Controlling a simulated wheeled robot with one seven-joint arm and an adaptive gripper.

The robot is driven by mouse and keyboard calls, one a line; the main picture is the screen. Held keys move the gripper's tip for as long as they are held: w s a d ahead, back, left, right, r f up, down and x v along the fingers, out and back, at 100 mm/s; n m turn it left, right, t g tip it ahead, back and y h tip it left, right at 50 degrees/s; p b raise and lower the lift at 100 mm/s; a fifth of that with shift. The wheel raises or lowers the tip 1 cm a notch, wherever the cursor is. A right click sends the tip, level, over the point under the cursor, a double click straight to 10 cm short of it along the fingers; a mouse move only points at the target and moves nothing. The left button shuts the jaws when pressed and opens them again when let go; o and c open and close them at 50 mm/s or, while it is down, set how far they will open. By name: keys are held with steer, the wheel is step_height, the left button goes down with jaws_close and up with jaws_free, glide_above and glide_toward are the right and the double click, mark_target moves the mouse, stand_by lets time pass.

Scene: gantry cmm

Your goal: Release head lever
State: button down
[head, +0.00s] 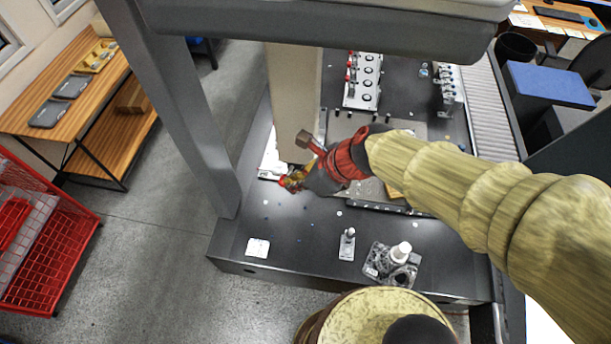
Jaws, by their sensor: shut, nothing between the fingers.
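The gantry's pale vertical column (295,95) comes down to the middle of the black machine table (265,220). My gripper (287,182) is at the foot of this column, reached in from the right, with its fingers shut and no held object visible. A small red and orange patch shows at the fingertips. I cannot tell whether it is the head lever or part of my gripper. The lever cannot be clearly made out, and my wrist hides part of the column's lower end. Whether the fingers touch anything is unclear.
The grey gantry beam (330,25) and leg (185,110) frame the work area. A rack with red parts (362,80) stands at the back. A small holder (347,244), a dark fixture with a white cylinder (392,262) and a white card (258,247) are along the front edge.

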steer(key=shift+w+a+p, duration=0.25)
steer(key=shift+a+p, duration=0.4)
steer(key=shift+a, duration=0.55)
